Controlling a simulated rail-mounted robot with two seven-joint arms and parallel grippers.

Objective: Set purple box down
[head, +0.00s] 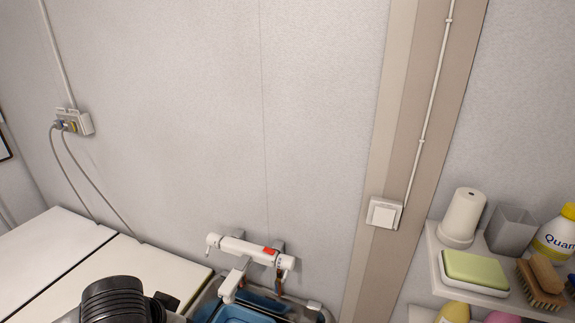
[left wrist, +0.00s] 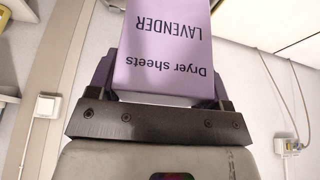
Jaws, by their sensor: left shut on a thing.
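The purple box (left wrist: 165,45), marked "Dryer sheets LAVENDER", shows in the left wrist view with its lettering upside down. My left gripper (left wrist: 160,85) is shut on it, with one finger on each side. The far end of the box runs out of the picture at the top. The head view does not show the box or the left fingers; only a dark part of my arm shows at its bottom left. What lies beneath the box is hidden. My right gripper is in neither view.
White tops (head: 58,240) lie at the left. A basin with a blue tub (head: 240,314) stands at bottom centre, under a white tap (head: 245,250). The shelf (head: 436,243) at right holds a green-topped box (head: 475,270), a white cylinder (head: 463,217), a grey cup (head: 511,230), brushes and a bottle.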

